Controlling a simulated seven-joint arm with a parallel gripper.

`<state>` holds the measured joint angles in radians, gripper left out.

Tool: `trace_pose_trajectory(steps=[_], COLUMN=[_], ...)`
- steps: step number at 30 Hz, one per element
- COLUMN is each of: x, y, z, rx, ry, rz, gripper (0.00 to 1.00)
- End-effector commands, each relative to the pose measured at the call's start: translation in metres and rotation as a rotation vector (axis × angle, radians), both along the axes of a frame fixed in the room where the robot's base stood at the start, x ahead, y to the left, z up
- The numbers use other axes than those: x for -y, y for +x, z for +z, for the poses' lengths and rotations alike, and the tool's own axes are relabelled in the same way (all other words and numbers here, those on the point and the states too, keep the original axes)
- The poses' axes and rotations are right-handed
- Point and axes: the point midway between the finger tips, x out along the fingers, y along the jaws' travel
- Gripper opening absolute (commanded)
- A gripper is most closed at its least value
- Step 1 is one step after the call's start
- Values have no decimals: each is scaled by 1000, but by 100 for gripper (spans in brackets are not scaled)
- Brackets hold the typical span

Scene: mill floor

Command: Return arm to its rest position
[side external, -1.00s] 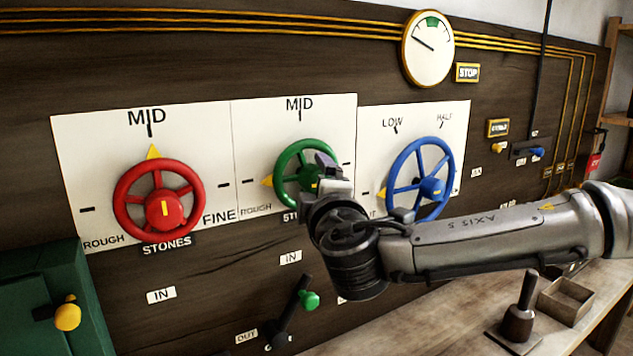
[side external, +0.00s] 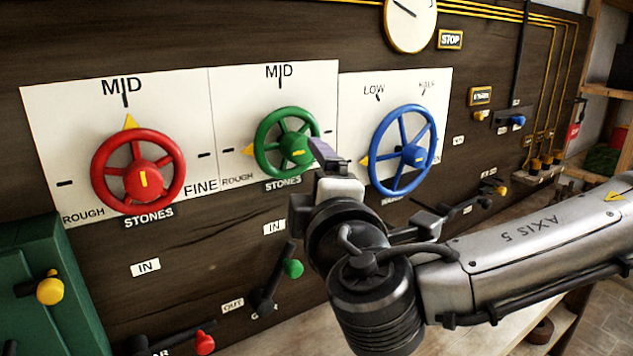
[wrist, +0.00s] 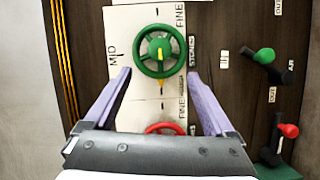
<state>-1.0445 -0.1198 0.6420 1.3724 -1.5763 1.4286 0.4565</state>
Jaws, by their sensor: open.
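My gripper (side external: 326,155) is held out in front of the panel, just right of the green handwheel (side external: 287,142) in the side view. In the wrist view my gripper (wrist: 162,98) is open, its two purple-grey fingers wide apart with nothing between them. The green handwheel (wrist: 158,50) shows beyond the fingertips, with a visible gap and no contact. The red handwheel (side external: 137,171) points up to MID. The blue handwheel (side external: 404,150) is to the right, its yellow pointer aiming left.
A green-knobbed lever (side external: 292,268) and a red-knobbed lever (side external: 204,342) stick out below the wheels. A green box with a yellow knob (side external: 50,290) stands at lower left. A round gauge (side external: 410,22) is above. A wooden bench (side external: 300,325) runs below the panel.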

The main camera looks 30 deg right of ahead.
Motion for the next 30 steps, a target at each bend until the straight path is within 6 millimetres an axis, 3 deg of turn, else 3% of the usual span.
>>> trace_pose_trajectory(steps=[5, 8, 11, 14, 16, 20, 24, 27, 30], x=[3, 24, 68, 134, 183, 264, 325, 342, 337], y=[2, 11, 19, 17, 7, -29, -92, -142, -184], z=[0, 6, 26, 40, 38, 19, -22, -60, -97], rx=[0, 7, 34, 30, -4, -103, -233, -320, -388], ry=[1, 12, 52, 112, 173, 309, 516, 696, 883], rz=[-7, -51, -133, -253, -339, -486, -614, -668, -684], gripper=[89, 89, 89, 89, 89, 89, 89, 89, 89])
